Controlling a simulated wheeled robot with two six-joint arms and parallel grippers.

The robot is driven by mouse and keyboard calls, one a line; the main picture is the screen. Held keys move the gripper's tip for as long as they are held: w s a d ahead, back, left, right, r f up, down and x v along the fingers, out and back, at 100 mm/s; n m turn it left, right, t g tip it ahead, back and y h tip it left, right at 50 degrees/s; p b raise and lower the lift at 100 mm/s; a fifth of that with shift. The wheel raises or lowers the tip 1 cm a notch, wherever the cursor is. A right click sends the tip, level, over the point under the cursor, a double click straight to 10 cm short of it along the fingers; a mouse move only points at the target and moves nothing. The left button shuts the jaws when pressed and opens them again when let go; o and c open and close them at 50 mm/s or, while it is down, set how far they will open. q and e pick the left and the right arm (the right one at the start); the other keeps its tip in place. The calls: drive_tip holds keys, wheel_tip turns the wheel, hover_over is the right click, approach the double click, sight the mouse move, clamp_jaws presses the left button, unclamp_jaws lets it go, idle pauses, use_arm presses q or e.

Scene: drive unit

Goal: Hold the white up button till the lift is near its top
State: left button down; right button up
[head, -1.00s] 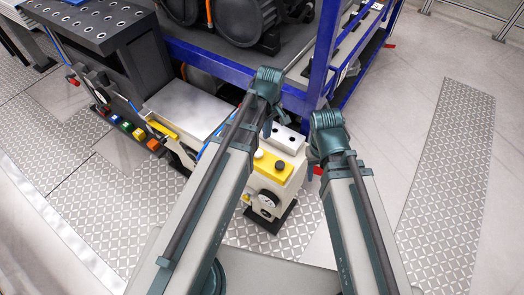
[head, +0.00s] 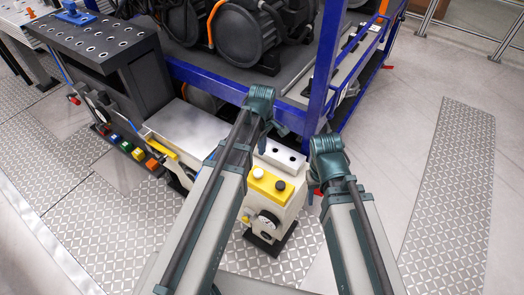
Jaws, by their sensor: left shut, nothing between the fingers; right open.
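A yellow button panel (head: 268,186) sits on the near end of a cream unit (head: 291,207). It bears a white button (head: 258,173) at left and a black button (head: 280,186) at right. Both buttons are uncovered. My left gripper (head: 266,134) is shut and empty, pointing down just beyond the white button in the picture. It looks apart from it, but its height is hard to judge. My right gripper (head: 314,178) is open and empty to the right of the panel, its fingers mostly hidden by its wrist. A flat pale platform (head: 188,128) adjoins the cream unit; I cannot tell whether it is the lift.
A blue frame (head: 215,88) carrying dark motors (head: 245,35) stands behind. A dark bench (head: 110,60) with coloured buttons (head: 126,146) at its foot is at left. A two-hole white block (head: 282,154) lies behind the panel. The floor at right is clear.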

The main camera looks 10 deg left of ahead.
sight(262, 173)
use_arm(q)
wheel_tip(262, 173, down, 12)
drive_tip(key=b, duration=1.1)
drive_tip(key=shift+f+b, duration=0.25)
drive_tip(key=shift+b, duration=0.05)
drive_tip(key=shift+f, duration=0.1)
